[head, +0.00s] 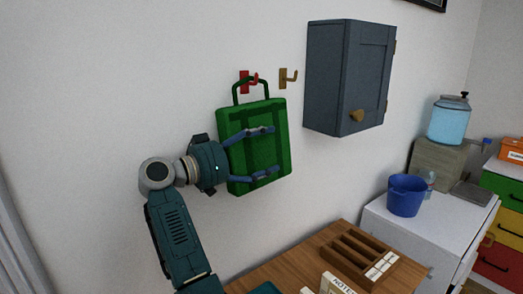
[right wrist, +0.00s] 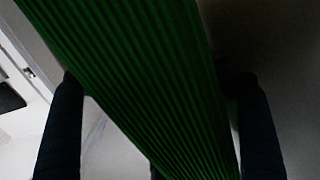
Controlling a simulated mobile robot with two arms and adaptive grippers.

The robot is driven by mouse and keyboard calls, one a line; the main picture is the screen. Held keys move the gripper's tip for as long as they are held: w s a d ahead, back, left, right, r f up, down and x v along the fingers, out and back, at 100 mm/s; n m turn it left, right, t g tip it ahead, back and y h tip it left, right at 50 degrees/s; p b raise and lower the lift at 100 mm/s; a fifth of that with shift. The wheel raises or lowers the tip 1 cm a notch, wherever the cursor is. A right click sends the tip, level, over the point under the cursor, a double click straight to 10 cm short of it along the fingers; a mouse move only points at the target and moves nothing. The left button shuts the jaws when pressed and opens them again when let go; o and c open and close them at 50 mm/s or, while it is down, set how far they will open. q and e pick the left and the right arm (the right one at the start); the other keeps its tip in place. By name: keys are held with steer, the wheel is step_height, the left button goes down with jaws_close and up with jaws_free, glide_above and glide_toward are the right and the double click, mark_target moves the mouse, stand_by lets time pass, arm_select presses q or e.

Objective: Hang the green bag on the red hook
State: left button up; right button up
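The green bag (head: 257,155) is upright and slightly tilted against the white wall. Its handle loop rises around the red hook (head: 245,83); I cannot tell whether the hook bears its weight. My right gripper (head: 268,151) reaches in from the left at the bag, its two blue fingers spread wide, one above the other, across the bag's front. In the right wrist view, the bag's ribbed green surface (right wrist: 140,85) runs diagonally between the spread fingers (right wrist: 158,85), with gaps lower down. Contact at the tips is unclear. My left gripper is out of view.
A brass hook (head: 287,78) is just right of the red one. A grey wall cabinet (head: 340,75) juts out beyond it. Below are a wooden table (head: 310,257) with a slotted organizer (head: 362,252) and a white cabinet holding a blue bucket (head: 406,196).

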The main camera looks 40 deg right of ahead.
mark_target(236, 157)
steer(key=a, duration=0.7)
steer(key=shift+w+a, duration=0.25)
steer(key=shift+w, duration=0.15)
